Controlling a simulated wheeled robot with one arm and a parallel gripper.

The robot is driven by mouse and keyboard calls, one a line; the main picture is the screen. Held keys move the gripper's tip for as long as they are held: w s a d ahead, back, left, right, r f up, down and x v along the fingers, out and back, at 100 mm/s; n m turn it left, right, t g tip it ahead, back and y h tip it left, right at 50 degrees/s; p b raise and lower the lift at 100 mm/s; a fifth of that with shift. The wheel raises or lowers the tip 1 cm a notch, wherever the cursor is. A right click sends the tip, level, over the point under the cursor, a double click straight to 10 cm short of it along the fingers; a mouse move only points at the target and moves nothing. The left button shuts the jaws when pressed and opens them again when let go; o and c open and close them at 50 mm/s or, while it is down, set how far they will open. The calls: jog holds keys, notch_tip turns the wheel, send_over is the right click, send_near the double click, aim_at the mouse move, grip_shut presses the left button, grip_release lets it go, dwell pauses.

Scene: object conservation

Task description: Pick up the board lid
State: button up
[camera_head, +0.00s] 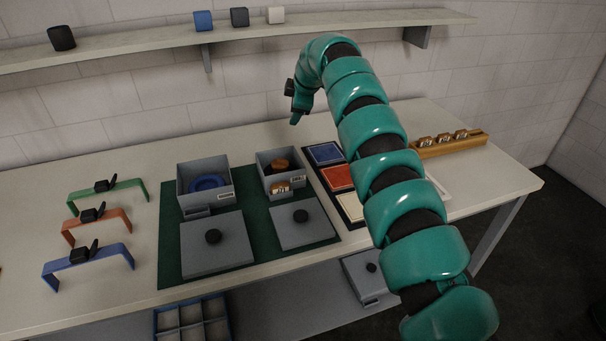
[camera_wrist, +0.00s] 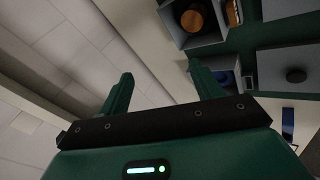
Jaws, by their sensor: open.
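Two flat grey lids with round black knobs lie on the green mat (camera_head: 170,275), in front of two open grey boxes. The larger lid (camera_head: 218,260) is on the left and the smaller lid (camera_head: 303,236) on the right; I cannot tell which is the board lid. In the wrist view the larger lid (camera_wrist: 275,62) shows at right and the smaller lid (camera_wrist: 288,8) is cut off at the top right. My gripper (camera_wrist: 160,70) is open and empty, its two green fingers apart. In the head view it hangs above the back of the table (camera_head: 295,115), behind the boxes, away from both lids.
The left box (camera_head: 206,172) holds a blue ring; the right box (camera_head: 268,162) holds brown items. Green, orange and blue handles (camera_head: 107,190) stand at left. A wooden rack (camera_head: 452,146) is at right. A wall shelf (camera_head: 150,42) with small blocks runs above. A lidded grey box (camera_head: 358,272) sits below.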

jog(key=s+d+f+n+g+h, duration=0.1)
jog(key=s+f+n+g, duration=0.1)
jog(key=s+f+g, duration=0.35)
jog(key=n+g+p, duration=0.2)
jog(key=n+p, duration=0.2)
send_over(300, 214)
jog(key=shift+h, duration=0.4)
jog(key=f, duration=1.4)
jog(key=shift+w+d+f, duration=0.15)
jog(key=shift+d+f, duration=0.1)
jog(key=shift+d, duration=0.15)
jog(key=shift+f+p, duration=0.9)
jog(key=shift+p, duration=0.3)
jog(key=shift+s+a+f+p, duration=0.15)
jog(key=shift+f+p, duration=0.1)
jog(key=shift+f, duration=0.35)
jog(key=shift+s+a+f+p, duration=0.1)
jog(key=shift+f+p, duration=0.1)
jog(key=shift+f, duration=0.4)
jog(key=shift+w+f, duration=0.1)
jog(key=shift+f, duration=0.4)
jog(key=c, duration=1.1)
